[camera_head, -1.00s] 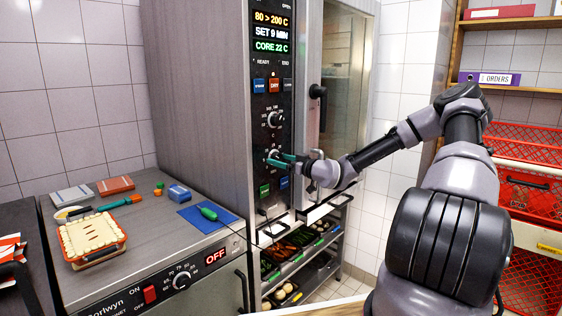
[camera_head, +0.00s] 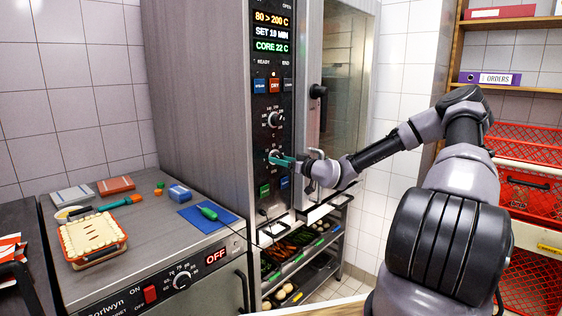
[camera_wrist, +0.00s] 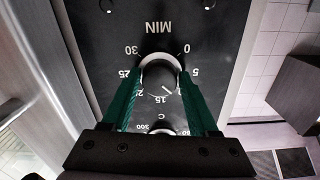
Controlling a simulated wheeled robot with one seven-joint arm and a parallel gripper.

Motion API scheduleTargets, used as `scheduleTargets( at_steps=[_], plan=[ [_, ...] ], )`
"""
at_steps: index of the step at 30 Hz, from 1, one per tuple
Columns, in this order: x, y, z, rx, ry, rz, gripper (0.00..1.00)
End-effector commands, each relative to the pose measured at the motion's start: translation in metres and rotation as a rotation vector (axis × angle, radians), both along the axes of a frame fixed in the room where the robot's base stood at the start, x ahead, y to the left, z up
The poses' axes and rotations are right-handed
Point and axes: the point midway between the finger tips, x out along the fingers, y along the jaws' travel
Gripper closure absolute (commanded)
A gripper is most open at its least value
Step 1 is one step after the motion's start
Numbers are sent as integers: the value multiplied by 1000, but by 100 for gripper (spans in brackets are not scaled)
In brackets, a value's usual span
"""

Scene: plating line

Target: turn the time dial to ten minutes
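The time dial (camera_head: 273,155) is the lower knob on the tall oven's black panel. In the wrist view this dial (camera_wrist: 160,72), marked MIN, shows upside down. Its white pointer mark slants to the lower right, between the printed 15 and 5; the 10 is hidden by a finger. My gripper (camera_wrist: 161,80) has its green fingers on either side of the dial and appears shut on it. The display (camera_head: 272,32) seems to read SET 10 MIN, though its last digit is slightly blurred.
The temperature dial (camera_head: 274,119) is just above, with blue and red buttons (camera_head: 274,85) over it. Green and blue buttons lie below. A counter unit (camera_head: 150,235) with a pie and small items stands left.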

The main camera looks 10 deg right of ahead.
Motion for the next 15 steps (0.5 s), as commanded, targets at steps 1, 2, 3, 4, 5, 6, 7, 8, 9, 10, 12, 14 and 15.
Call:
scheduleTargets(
  at_steps=[1, 2, 3, 4, 5, 6, 7, 8, 9, 10, 12, 14, 15],
  plan=[
    [0, 0, 0, 0, 0, 0, 17],
    [0, 0, 0, 0, 0, 0, 14],
    [0, 0, 0, 0, 0, 0, 14],
    [0, 0, 0, -1, -1, 0, 14],
    [0, 0, 0, -1, -1, 0, 14],
    [0, 0, 0, -1, -1, 0, 14],
    [0, 0, 0, -1, -1, 0, 14],
    [0, 0, 0, -1, -1, 0, 14],
    [0, 0, 0, -1, -1, 0, 14],
    [0, 0, 0, -1, -1, 0, 14],
    [-2, -2, 0, -1, 0, -1, 14],
    [-6, -5, 0, -1, 0, -1, 14],
    [-10, -8, 0, -2, 0, -2, 14]
  ],
)
